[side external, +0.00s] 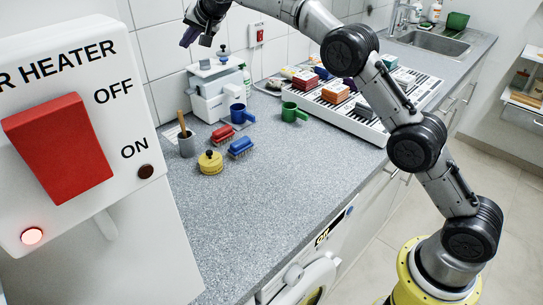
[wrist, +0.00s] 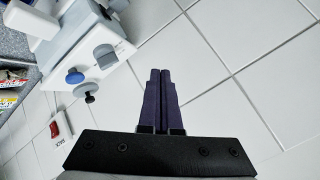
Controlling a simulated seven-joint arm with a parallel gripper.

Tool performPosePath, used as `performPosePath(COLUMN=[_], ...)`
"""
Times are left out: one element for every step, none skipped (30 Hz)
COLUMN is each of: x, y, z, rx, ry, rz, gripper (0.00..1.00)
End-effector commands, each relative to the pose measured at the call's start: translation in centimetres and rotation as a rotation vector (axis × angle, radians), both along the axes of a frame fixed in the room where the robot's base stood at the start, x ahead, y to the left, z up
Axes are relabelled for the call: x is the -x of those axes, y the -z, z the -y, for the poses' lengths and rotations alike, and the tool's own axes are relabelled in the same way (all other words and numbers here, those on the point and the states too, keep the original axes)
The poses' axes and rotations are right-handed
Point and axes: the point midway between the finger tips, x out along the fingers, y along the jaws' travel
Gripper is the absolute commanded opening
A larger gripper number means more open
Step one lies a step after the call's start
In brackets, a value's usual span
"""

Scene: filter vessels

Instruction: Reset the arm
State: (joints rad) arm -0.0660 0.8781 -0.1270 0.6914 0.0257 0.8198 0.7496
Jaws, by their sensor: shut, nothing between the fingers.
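My gripper (side external: 188,38) is raised high above the back of the counter, near the tiled wall. In the wrist view the two dark purple fingers (wrist: 160,98) lie side by side, shut and empty, with white wall tiles behind them. My arm reaches from the right across the top of the side view. The gripper is apart from every object on the counter, up and to the left of the white machine (side external: 215,92), which also shows in the wrist view (wrist: 92,45).
A slatted rack (side external: 345,108) holds coloured blocks. A heater switch box (side external: 110,200) fills the left foreground. The front counter is clear.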

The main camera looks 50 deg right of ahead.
Motion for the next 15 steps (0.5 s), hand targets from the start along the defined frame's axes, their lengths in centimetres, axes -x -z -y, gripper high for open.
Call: performPosePath(x=[1.3,2.2,3.5,4.6,5.6,7.1,8.2,9.4,11.0,12.2,13.5,15.2,16.5,17.8,19.6], y=[-3.8,-5.4,-7.4,-8.6,-9.8,-11.1,-12.1,-12.9,-13.9,-14.6,-15.2,-15.8,-16.3,-16.6,-17.0], z=[0.4,0.6,0.9,1.0,1.2,1.5,1.6,1.8,2.0,2.2,2.4,2.6,2.7,2.9,3.1], rx=[-0.003,-0.004,-0.004,-0.004,-0.004,0.0,0.003,0.008,0.014,0.02,0.028,0.037,0.046,0.054,0.067], ry=[0.004,0.006,0.009,0.011,0.012,0.013,0.012,0.01,0.008,0.005,0.002,-0.003,-0.007,-0.011,-0.018], rz=[0.042,0.055,0.069,0.076,0.081,0.087,0.09,0.093,0.094,0.096,0.096,0.095,0.094,0.092,0.089], gripper=[0.0,0.0,0.0,0.0,0.0,0.0,0.0,0.0,0.0,0.0,0.0,0.0,0.0,0.0,0.0])
